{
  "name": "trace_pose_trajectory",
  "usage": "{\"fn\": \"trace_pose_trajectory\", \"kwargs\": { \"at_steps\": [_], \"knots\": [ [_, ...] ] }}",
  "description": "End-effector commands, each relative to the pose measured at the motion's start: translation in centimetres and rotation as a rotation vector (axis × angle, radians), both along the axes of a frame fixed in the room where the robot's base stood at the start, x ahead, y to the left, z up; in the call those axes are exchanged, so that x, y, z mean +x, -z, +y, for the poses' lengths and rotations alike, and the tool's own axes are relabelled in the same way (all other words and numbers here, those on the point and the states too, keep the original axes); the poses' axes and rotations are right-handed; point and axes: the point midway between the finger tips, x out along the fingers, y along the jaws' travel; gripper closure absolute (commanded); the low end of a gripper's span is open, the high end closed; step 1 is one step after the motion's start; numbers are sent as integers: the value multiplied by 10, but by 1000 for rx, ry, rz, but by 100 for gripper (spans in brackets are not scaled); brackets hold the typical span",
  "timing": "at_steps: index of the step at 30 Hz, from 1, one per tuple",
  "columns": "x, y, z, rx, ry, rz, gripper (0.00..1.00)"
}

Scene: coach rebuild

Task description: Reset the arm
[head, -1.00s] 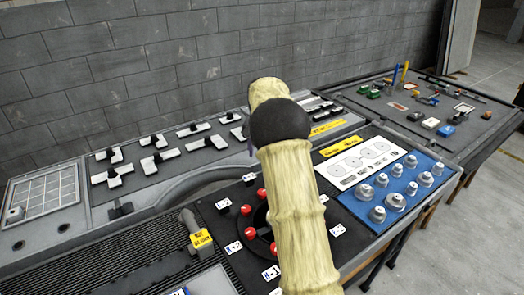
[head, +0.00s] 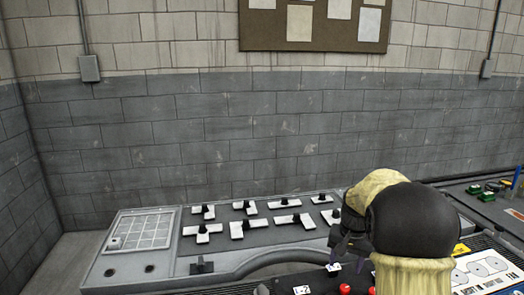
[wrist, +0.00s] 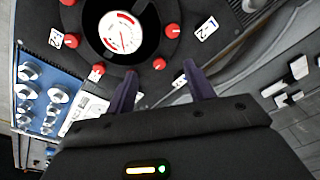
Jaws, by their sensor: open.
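My arm, pale yellow with a black joint, rises at the lower right of the head view. My gripper (wrist: 160,80) shows in the wrist view with its two purple-grey fingers spread apart and nothing between them. Beyond the fingertips is a dark panel with a round white-and-red gauge (wrist: 120,32) and several red knobs (wrist: 172,31) around it.
A grey console with white-and-black switches (head: 245,228) and a white grid panel (head: 143,231) stands along the block wall. A blue panel with several metal knobs (wrist: 28,92) is at the wrist view's left. A notice board (head: 270,32) hangs above.

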Motion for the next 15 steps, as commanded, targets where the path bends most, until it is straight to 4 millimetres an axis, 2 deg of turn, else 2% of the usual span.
{"fn": "trace_pose_trajectory", "kwargs": {
  "at_steps": [1, 11, 15],
  "knots": [
    [-15, -3, 8, -1, -27, -8, 47],
    [-108, 1, 50, -28, -219, -79, 47],
    [-153, 6, 65, -43, -308, -107, 47]
  ]
}}
